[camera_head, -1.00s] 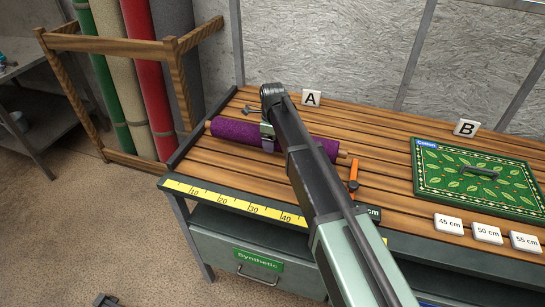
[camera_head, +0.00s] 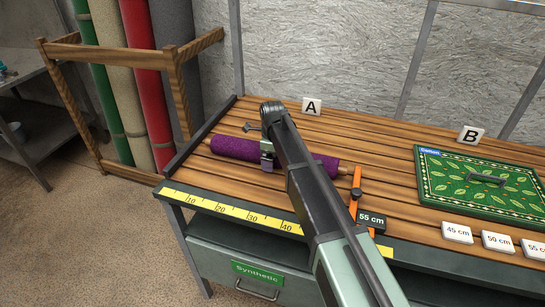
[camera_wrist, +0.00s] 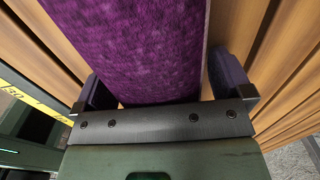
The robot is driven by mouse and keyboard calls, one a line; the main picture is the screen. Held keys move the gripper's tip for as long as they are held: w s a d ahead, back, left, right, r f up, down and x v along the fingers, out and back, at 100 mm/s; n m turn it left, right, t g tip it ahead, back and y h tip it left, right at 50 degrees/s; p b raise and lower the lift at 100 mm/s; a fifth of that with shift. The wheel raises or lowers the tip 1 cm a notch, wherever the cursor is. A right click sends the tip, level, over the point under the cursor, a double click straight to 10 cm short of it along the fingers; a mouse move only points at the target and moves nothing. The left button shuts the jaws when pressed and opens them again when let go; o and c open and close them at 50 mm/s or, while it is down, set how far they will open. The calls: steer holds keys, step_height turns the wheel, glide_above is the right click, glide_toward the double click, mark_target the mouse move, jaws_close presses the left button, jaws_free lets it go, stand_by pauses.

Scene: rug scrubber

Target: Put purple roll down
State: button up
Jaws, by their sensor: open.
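The purple roll (camera_head: 235,148) lies lengthwise on the slatted wooden tabletop (camera_head: 400,205), near its left end, behind the yellow ruler. It looks level and resting on the slats. My gripper (camera_head: 267,158) is over the roll's middle, with its jaws open around it. In the wrist view the purple roll (camera_wrist: 140,45) runs between the two fingers, with a narrow gap beside the right finger. My arm hides part of the roll in the head view.
The yellow ruler (camera_head: 230,212) runs along the front edge. A green patterned rug sample (camera_head: 440,190) lies at right, by letter B (camera_head: 471,134).

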step_height(320, 180, up, 13)
steer(key=p, duration=1.2)
steer(key=shift+f+p, duration=0.2)
steer(key=shift+p, duration=0.1)
steer(key=shift+f, duration=0.1)
steer(key=s+d+n, duration=1)
steer(key=s, duration=0.3)
steer(key=s+d+n, duration=1.1)
steer(key=s, duration=0.3)
steer(key=shift+s, duration=0.2)
steer(key=shift+o, duration=0.2)
